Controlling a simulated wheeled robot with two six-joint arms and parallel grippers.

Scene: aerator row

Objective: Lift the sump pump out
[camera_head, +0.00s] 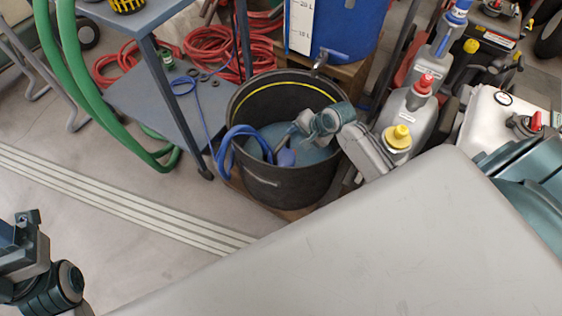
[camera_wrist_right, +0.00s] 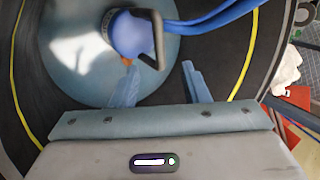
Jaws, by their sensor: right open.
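The sump pump (camera_head: 286,158) is a small blue body low in the black tub (camera_head: 285,187), in shallow bluish water. In the right wrist view the pump (camera_wrist_right: 130,36) has a dark angular handle (camera_wrist_right: 158,42) on its right side, and a thick blue hose leaves it to the right. My right gripper (camera_wrist_right: 160,84) is open and empty inside the tub. Its fingers point toward the pump and stop short of the handle, with no contact visible. In the head view my right wrist partly covers the pump. My left arm's end (camera_head: 28,240) is at the lower left edge; its jaws are unclear.
The blue hose (camera_head: 232,140) loops over the tub's left rim. A blue-grey bench (camera_head: 160,100) stands left of the tub, with red hoses behind. A blue barrel (camera_head: 345,25) with a tap is behind it. Grey bottles (camera_head: 408,110) crowd the right.

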